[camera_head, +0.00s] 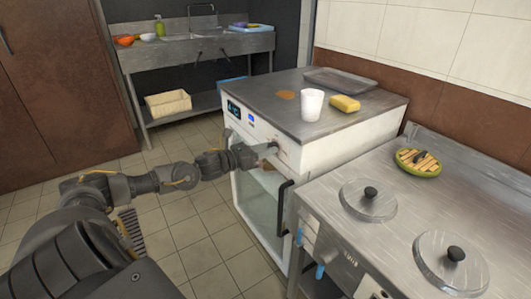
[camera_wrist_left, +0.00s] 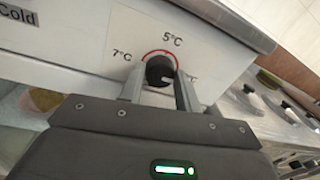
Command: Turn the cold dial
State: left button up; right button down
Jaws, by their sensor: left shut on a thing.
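The cold dial (camera_wrist_left: 160,70) is a round black knob on the white front panel of the counter unit (camera_head: 340,138). In the left wrist view a red arc runs over it, with "7°C" to its left and "5°C" above, and the word "Cold" stands further left. My left gripper (camera_wrist_left: 160,84) is shut on the dial, one finger on each side of it. In the head view my left gripper (camera_head: 268,151) reaches the front panel and hides the dial. My right gripper is not in view.
A white cup (camera_head: 312,104), a yellow sponge (camera_head: 345,103) and a grey tray (camera_head: 340,81) are on the unit's top. A dark door handle (camera_head: 283,207) is below the panel. Stockpot lids (camera_head: 368,201) are on the right counter.

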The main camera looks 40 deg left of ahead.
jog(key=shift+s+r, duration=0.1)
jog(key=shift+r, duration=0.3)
pick_arm(q)
jog(key=o, duration=1)
jog(key=shift+p+v, duration=0.9)
jog(key=shift+v, duration=4.45)
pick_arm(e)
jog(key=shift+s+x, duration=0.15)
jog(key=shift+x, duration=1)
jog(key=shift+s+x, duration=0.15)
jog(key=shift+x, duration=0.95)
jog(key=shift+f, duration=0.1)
